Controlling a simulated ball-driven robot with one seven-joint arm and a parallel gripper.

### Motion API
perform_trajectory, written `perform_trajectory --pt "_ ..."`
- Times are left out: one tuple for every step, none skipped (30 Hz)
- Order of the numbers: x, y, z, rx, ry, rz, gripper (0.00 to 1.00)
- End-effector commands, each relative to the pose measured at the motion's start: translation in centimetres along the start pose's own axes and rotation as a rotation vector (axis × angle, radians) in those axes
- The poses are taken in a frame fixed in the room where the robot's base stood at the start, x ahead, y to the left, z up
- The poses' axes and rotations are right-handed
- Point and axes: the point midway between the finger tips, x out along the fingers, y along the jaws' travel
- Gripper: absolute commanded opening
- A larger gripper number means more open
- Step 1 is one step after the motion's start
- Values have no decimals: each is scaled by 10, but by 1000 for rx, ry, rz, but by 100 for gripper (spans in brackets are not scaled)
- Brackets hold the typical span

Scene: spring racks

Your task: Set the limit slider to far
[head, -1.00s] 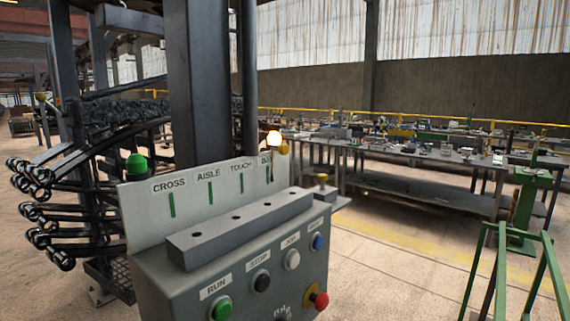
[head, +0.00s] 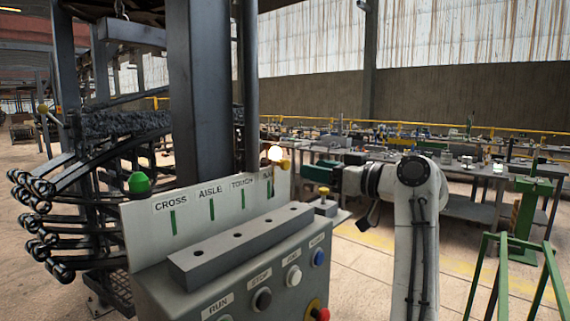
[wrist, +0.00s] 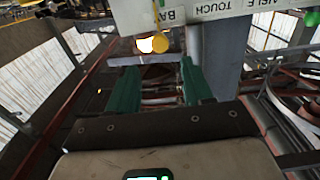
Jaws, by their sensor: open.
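My gripper (head: 310,172) is at the right end of the console, pointing left toward the upright label board. In the wrist view its two green fingers (wrist: 160,68) are apart with nothing between them. No part reads as "limit" or "far", so I cannot tell which is the limit slider. A yellow round knob (head: 285,164) sits at the board's right edge beside a glowing lamp (head: 275,153); in the wrist view the knob (wrist: 160,43) lies just beyond the fingertips. Another yellow knob (head: 323,190) stands on a small block just below my gripper.
The grey console (head: 220,280) carries several push buttons, a red knob (head: 320,314) and a bar with holes (head: 240,244). The board (head: 190,228) reads CROSS, AISLE, TOUCH and a partly hidden word. Dark rack posts stand behind it. A green frame (head: 505,240) stands at right.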

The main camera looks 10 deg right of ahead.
Motion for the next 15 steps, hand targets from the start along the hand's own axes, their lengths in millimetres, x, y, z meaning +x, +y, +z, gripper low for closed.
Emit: perform_trajectory --pt "8 -1 -2 2 -2 -3 51" --pt "12 -1 -2 1 -3 -3 51" --pt "20 -2 -2 2 -4 -3 51" --pt "25 -2 -2 2 -4 -3 51" --pt "31 -1 -2 3 -4 -3 51" --pt "38 -1 -3 2 -4 -3 51" --pt "44 -2 -3 2 -4 -3 51" --pt "50 -2 -2 3 -4 -3 51" --pt "57 -1 -2 3 -5 -3 51" --pt "62 -1 -2 3 -4 -2 51" --pt "67 -1 -2 3 -4 -2 51" --pt "73 -1 -2 1 -4 -1 51" --pt "77 -1 -2 2 -4 0 51" --pt "80 -1 -1 2 -4 -1 51" --pt "84 -1 0 2 -4 -1 51"
